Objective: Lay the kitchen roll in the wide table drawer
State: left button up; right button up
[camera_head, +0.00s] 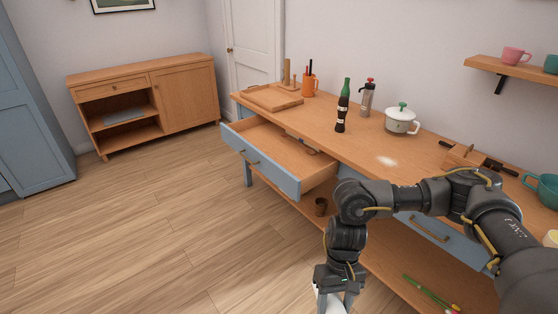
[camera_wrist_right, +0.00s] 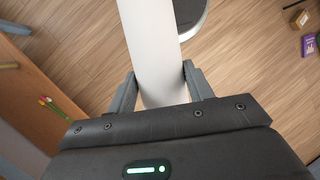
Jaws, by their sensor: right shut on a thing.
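The white kitchen roll (camera_wrist_right: 152,45) is between the fingers of my right gripper (camera_wrist_right: 160,85), which is shut on it. In the head view my right gripper (camera_head: 335,290) points down at the bottom edge, in front of the table, with a small part of the kitchen roll (camera_head: 322,302) showing. The wide table drawer (camera_head: 262,160) is pulled open at the left part of the table, with a blue front and a wooden inside. Something lies at the back of the drawer, partly hidden under the tabletop. My left gripper is not in view.
A second blue drawer (camera_head: 430,232) is shut. The floor (camera_head: 150,220) left of the table is clear.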

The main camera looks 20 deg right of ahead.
aim_at(270, 155)
jog(key=u, duration=0.55)
jog(key=i, duration=1.45)
jog(key=u, duration=0.2)
jog(key=i, duration=1.4)
jog(key=z, duration=1.5)
jog(key=i, duration=1)
jog(key=z, duration=1)
